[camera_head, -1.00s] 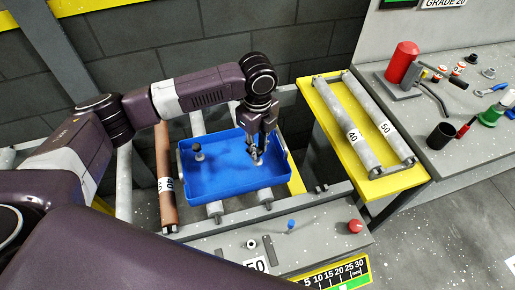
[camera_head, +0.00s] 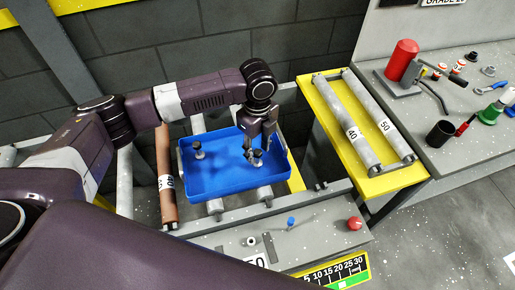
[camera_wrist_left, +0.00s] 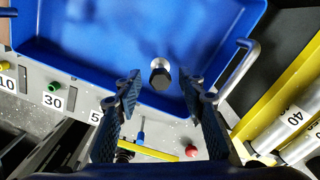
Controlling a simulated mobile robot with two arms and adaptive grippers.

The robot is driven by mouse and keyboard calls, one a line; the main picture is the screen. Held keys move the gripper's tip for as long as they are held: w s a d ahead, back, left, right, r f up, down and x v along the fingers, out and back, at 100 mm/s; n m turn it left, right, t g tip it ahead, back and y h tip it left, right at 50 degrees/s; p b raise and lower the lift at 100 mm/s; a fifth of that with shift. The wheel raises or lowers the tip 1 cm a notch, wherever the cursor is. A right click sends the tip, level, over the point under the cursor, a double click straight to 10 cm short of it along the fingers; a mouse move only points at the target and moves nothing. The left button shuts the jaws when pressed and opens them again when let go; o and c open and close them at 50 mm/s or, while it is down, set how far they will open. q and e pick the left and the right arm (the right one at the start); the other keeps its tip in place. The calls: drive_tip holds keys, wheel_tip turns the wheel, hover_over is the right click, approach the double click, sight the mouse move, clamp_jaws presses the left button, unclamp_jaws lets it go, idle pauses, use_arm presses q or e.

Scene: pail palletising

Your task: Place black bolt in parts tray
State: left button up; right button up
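The blue parts tray (camera_head: 225,186) sits on the rollers in the head view, and its floor fills the top of the left wrist view (camera_wrist_left: 95,35). A bolt with a black hex head and silver shank (camera_wrist_left: 160,76) is inside the tray; it shows small under the gripper in the head view (camera_head: 256,161). My left gripper (camera_head: 257,153) is over the tray's right part. Its fingers (camera_wrist_left: 160,90) are spread, with clear gaps on both sides of the bolt. My right gripper is not seen.
A yellow frame with rollers (camera_head: 358,144) stands to the right, then a bench with a red cylinder (camera_head: 402,60).

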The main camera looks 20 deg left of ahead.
use_arm(q)
wheel_tip(320, 180, up, 12)
drive_tip(key=b, duration=0.3)
idle(0.6)
